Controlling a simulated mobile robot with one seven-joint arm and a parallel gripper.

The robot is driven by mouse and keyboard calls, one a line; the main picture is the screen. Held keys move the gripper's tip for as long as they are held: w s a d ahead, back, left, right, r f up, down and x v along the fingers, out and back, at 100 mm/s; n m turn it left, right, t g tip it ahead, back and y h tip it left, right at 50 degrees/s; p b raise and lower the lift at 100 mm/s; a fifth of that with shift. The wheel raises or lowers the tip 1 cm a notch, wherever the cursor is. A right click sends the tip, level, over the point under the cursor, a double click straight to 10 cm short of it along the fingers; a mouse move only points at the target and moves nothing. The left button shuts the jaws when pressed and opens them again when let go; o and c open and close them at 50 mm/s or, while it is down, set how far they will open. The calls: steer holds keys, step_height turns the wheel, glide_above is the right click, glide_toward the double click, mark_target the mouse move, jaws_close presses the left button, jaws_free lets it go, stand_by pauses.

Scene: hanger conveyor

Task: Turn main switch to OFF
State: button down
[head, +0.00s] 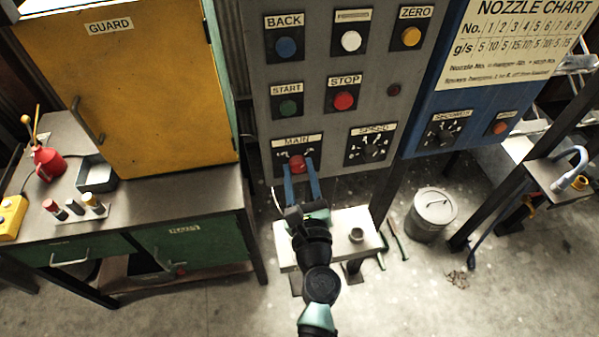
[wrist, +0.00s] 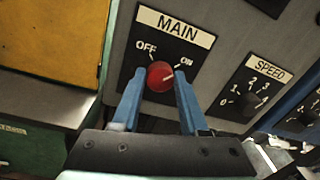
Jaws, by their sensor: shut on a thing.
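The main switch is a red round knob (head: 297,162) on a black plate labelled MAIN, low on the grey panel. It also shows in the wrist view (wrist: 160,75), with OFF at its upper left and ON at its upper right. A pale mark on the knob seems to point right, towards ON. My gripper (head: 300,170) reaches up to the panel from below. In the wrist view its two blue fingers (wrist: 160,84) stand left and right of the knob, shut on it. The fingertips partly cover the knob's sides.
The SPEED dial (head: 372,147) is to the right of the switch. The START button (head: 288,107) and red STOP button (head: 344,100) are above. A yellow guard cabinet (head: 140,90) on a bench stands to the left. A small white table (head: 352,222) is below the panel.

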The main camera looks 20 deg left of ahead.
steer(key=n+b, duration=0.3)
steer(key=n, duration=0.1)
steer(key=shift+d+f, duration=0.1)
steer(key=shift+f, duration=0.15)
steer(key=n+b, duration=0.4)
steer(key=n, duration=0.1)
steer(key=shift+f+n+y+b, duration=0.1)
steer(key=shift+n+y+b, duration=0.2)
steer(key=shift+b, duration=0.05)
steer(key=n+b, duration=0.4)
steer(key=shift+n, duration=0.3)
steer(key=shift+n+y+b, duration=0.3)
steer(key=shift+n+b, duration=1.05)
steer(key=shift+n, duration=0.45)
steer(key=shift+c, duration=2.1)
jaws_free()
